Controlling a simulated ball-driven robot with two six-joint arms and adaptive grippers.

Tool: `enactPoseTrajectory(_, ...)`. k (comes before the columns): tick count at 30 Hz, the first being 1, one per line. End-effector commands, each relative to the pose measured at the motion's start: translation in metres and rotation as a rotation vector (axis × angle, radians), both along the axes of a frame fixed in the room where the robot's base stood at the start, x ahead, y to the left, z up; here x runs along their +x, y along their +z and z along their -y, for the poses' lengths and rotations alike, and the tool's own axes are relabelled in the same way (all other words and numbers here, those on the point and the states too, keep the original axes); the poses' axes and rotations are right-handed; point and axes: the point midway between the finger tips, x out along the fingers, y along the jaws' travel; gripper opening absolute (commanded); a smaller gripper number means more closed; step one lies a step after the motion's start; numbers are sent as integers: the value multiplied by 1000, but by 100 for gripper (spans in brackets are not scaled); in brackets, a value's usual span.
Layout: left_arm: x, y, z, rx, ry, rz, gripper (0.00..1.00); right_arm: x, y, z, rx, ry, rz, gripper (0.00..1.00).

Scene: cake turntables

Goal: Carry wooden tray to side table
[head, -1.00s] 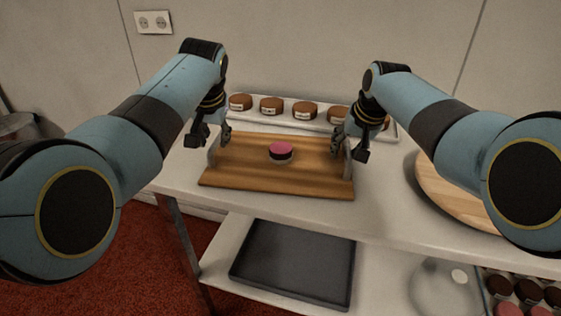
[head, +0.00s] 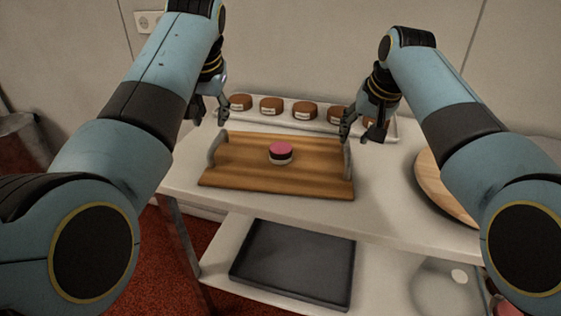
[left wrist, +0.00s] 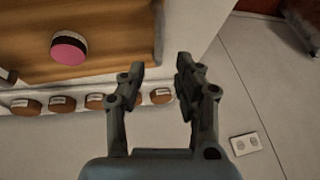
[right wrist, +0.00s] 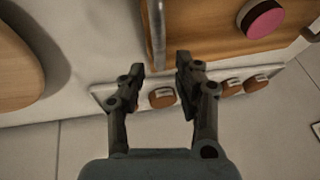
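The wooden tray (head: 240,175) lies flat on a white table, with a grey handle at its left end (head: 216,148) and another at its right end (head: 347,160). A small cake with a pink top (head: 281,152) stands on the tray; it also shows in the left wrist view (left wrist: 68,48). My left gripper (head: 210,114) is open and empty, above and behind the left handle. My right gripper (head: 360,131) is open and empty, above and behind the right handle. Both fingers of each show apart in the left wrist view (left wrist: 158,68) and right wrist view (right wrist: 161,66).
A white platter (head: 290,122) with several brown cakes stands behind the tray. A round wooden board (head: 440,184) lies at the right. A dark baking tray (head: 293,262) lies on the lower shelf. The table's front strip is clear.

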Motion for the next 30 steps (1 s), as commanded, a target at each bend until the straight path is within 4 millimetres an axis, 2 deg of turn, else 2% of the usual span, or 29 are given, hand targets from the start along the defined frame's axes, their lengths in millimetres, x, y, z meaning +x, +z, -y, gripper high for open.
enactPoseTrajectory(3, 0, 0, 0, 0, 0, 0, 33, -9, 22, 3, 1, 0, 3, 33)
enactPoseTrajectory(9, 0, 0, 0, 0, 0, 0, 33, -19, 44, 7, 0, 0, 0, 33)
enactPoseTrajectory(20, 0, 0, 0, 0, 0, 0, 33, -21, 48, 7, 0, 0, -1, 33)
enactPoseTrajectory(23, -6, -7, -4, -3, 7, -4, 33, -27, 42, 11, -3, -2, -4, 33)
enactPoseTrajectory(26, -30, -32, -20, -15, 33, -17, 33, -51, 18, 27, -20, -9, -15, 33)
enactPoseTrajectory(29, -79, -69, -46, -34, 73, -33, 33, -100, -18, 52, -54, -15, -31, 33)
enactPoseTrajectory(30, -104, -82, -58, -39, 89, -37, 33, -124, -31, 63, -73, -13, -36, 33)
